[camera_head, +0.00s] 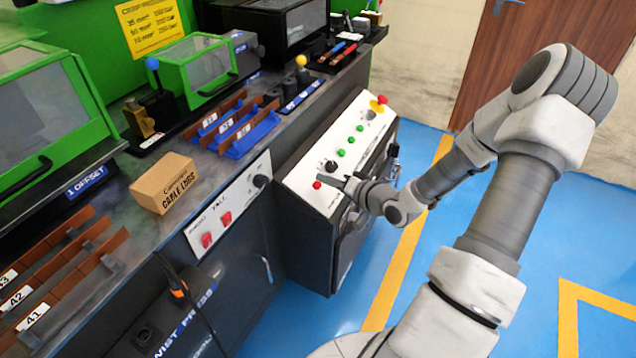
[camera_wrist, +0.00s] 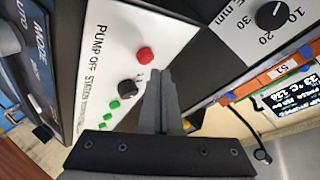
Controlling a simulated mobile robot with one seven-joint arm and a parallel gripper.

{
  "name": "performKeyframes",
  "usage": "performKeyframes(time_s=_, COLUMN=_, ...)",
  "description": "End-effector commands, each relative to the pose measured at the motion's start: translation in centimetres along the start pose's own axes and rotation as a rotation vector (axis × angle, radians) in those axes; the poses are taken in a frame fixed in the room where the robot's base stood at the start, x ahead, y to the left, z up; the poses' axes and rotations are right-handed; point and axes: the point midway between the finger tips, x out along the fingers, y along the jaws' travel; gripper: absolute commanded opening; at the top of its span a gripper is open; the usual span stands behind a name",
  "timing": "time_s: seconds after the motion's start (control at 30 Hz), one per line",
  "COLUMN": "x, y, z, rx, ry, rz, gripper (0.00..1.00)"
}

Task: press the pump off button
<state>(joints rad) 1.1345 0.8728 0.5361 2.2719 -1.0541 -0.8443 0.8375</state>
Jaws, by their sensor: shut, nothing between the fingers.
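The pump off button is a small red button (camera_wrist: 145,54) on a white panel in the wrist view, beside the printed words "PUMP OFF". In the head view the red button (camera_head: 317,185) sits at the near lower end of the sloping white control panel (camera_head: 322,197). My gripper (camera_wrist: 160,72) is shut and empty. In the head view my gripper (camera_head: 350,182) is right of the button, over the panel's edge. I cannot tell its exact height above the panel.
A black knob (camera_head: 331,166) and green buttons (camera_head: 350,140) run up the panel beyond the red button. A red emergency stop (camera_head: 377,106) is at its far end. A cable lugs box (camera_head: 165,183) stands on the bench at left. Blue floor (camera_head: 545,235) is open at right.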

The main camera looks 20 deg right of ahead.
Motion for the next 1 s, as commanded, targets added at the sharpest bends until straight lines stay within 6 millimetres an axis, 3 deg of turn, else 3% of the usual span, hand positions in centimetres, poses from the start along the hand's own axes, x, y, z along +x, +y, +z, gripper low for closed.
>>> performKeyframes(time_s=0.53, x=-3.3, y=-2.6, z=-2.5, rx=0.001, ry=0.001, rz=0.001, gripper=0.00)
performKeyframes(time_s=1.0, x=-3.4, y=-2.5, z=-2.5, rx=0.000, ry=0.000, rz=0.000, gripper=0.00)
